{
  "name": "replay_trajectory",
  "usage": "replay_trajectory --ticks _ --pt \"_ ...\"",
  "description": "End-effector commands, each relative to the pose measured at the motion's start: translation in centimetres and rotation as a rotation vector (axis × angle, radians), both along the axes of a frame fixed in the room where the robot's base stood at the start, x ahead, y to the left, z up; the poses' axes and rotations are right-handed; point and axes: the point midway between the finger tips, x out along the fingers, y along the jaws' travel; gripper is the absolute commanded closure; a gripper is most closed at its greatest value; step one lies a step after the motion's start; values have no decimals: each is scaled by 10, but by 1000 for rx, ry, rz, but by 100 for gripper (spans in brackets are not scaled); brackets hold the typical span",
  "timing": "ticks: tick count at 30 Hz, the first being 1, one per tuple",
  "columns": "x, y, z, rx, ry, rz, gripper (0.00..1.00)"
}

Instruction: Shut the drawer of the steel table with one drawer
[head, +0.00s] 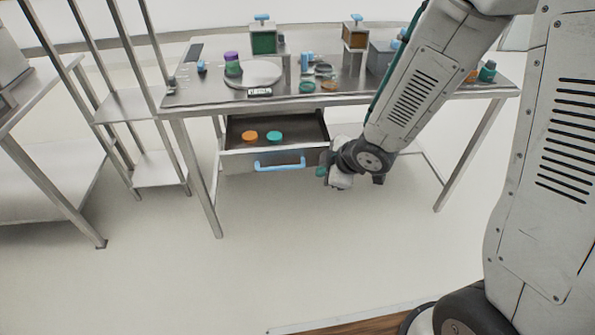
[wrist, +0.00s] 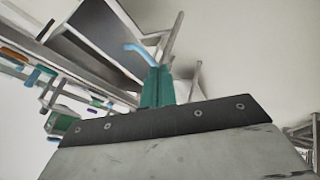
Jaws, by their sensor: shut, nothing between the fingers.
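The steel table (head: 215,98) stands ahead, with one drawer (head: 235,161) under its left half. The drawer is pulled out, and its dark inside shows. An orange round piece (head: 249,136) and a teal round piece (head: 275,136) lie in it. A blue bar handle (head: 280,165) is on its front. My gripper (head: 321,172) is at the right end of the drawer front, low and partly hidden by my wrist. In the wrist view my teal fingers (wrist: 157,88) are together and empty. The blue handle (wrist: 140,53) and drawer (wrist: 98,40) show beyond them; contact cannot be told.
A steel rack (head: 160,168) stands left of the table. The floor before the drawer is clear.

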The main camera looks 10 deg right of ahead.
Motion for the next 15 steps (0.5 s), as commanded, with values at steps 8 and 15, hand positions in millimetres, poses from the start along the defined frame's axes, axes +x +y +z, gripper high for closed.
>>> replay_trajectory --ticks 8,15 --pt "1 20 -21 36 -13 83 100" --pt "20 35 -51 34 -11 82 100"
